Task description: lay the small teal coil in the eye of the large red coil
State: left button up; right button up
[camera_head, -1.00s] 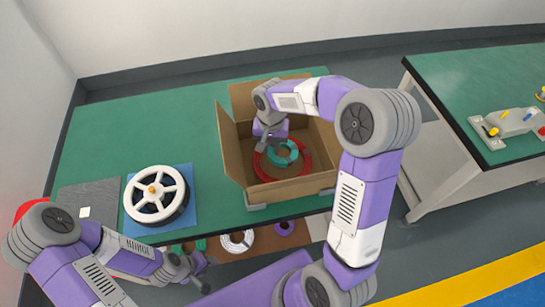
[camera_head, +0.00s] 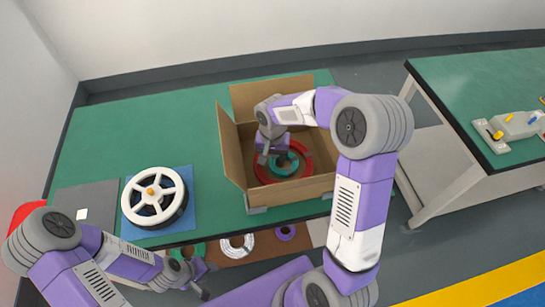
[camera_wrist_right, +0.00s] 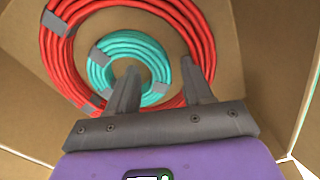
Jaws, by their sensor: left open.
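The large red coil (camera_head: 307,160) lies in the open cardboard box (camera_head: 290,190). The small teal coil (camera_head: 284,170) lies within the red ring, off centre; in the right wrist view the teal coil (camera_wrist_right: 104,75) sits close to the near side of the red coil (camera_wrist_right: 55,60). I cannot tell whether they touch. My right gripper (camera_wrist_right: 160,72) is open and low over the coils, one finger at the teal coil's eye and the other outside its ring, with a gap beside it. My left gripper (camera_head: 207,280) is open and empty in front of the table.
The box walls and raised flaps (camera_head: 232,145) surround the right gripper. A white-spoked reel (camera_head: 157,198) stands on a blue mat at the left of the green table. More coils (camera_head: 237,246) lie on a lower shelf. A second table (camera_head: 480,80) stands at right.

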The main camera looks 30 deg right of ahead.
aim_at(272, 160)
notch_tip(272, 160, up, 12)
jog(key=p, duration=0.4)
jog(key=shift+r, duration=0.2)
dwell(0.5)
